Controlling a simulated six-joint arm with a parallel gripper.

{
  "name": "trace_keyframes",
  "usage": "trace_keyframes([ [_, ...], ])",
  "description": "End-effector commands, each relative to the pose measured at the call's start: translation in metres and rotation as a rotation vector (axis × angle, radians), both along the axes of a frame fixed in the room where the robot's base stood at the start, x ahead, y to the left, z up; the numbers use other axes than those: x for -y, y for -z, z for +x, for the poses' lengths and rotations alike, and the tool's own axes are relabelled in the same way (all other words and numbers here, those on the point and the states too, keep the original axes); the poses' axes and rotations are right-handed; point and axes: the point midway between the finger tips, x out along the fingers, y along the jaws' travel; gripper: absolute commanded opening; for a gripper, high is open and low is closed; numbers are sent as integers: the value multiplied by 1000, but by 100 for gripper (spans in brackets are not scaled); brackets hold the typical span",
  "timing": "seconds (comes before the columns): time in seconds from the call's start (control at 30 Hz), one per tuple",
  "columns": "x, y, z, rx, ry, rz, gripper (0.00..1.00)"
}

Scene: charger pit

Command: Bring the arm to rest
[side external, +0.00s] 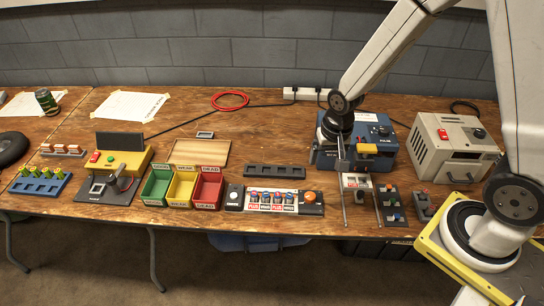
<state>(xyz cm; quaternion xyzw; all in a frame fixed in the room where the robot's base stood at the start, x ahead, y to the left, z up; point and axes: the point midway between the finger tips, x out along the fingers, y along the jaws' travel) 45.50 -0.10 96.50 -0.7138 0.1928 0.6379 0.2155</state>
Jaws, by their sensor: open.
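My gripper (362,218) points down near the front edge of the table, in front of a blue charger box (325,160). Its two fingers are spread apart, and I see nothing held between them. From this single side view I cannot tell how high the fingertips are above the wood. My arm reaches in from the right and bends down over the blue box, hiding part of it.
Left of my gripper is a panel (272,200) with several batteries and an orange knob. Close right is a dark block (391,205). A cream box (452,147) stands at right. Green (157,187), yellow (181,188) and red (208,190) bins stand left of centre.

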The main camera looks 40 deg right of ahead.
Motion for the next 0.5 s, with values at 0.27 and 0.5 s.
trace_keyframes([
  [0.27, -1, -43, -31, 68, -303, -44, 84],
  [0.5, -1, -63, -55, 105, -509, -85, 84],
])
